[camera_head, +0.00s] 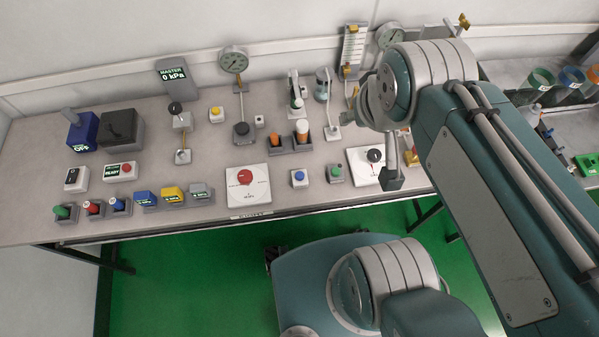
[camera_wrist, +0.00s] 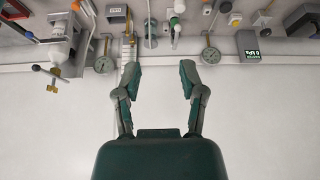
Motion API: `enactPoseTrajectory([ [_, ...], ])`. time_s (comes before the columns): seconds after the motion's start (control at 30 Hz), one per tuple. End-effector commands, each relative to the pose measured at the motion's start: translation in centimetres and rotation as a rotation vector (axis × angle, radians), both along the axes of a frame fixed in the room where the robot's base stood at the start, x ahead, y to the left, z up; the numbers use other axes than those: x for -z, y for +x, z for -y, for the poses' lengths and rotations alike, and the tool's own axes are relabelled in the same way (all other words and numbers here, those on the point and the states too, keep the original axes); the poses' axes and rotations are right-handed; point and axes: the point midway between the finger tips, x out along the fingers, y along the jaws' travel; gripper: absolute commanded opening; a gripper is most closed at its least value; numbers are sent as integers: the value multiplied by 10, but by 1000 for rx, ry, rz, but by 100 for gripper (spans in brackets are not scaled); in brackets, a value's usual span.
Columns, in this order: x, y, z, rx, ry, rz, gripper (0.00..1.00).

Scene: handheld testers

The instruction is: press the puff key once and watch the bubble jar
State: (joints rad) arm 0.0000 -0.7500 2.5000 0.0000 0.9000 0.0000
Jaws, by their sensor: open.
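My gripper (camera_wrist: 160,80) shows in the wrist view with its two fingers wide apart and nothing between them. The fingers point toward the bench along the pale wall; in the head view my arm hides most of the gripper. A small clear jar on a stand (camera_head: 322,84) at the back of the bench looks like the bubble jar; bubbles cannot be made out. The puff key's label is not readable. Candidates are a yellow button (camera_head: 216,113), a blue button (camera_head: 299,177) and a green button (camera_head: 335,172), all apart from my gripper.
A round gauge (camera_head: 234,60) and a MASTER display reading 0 kPa (camera_head: 174,75) stand at the back. A white panel with a red knob (camera_head: 247,188) lies near the front edge. Bare bench shows at left.

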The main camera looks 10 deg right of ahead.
Motion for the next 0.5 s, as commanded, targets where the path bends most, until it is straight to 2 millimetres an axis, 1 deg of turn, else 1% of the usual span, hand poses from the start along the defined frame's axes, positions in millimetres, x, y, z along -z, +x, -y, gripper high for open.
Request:
enactPoseTrajectory([
  [0.03, 0, 0, 0, 0, 0, 0, 14],
  [0.07, 0, 0, 0, 0, 0, 0, 1],
  [0.5, 0, 0, 0, 0, 0, 0, 0],
])
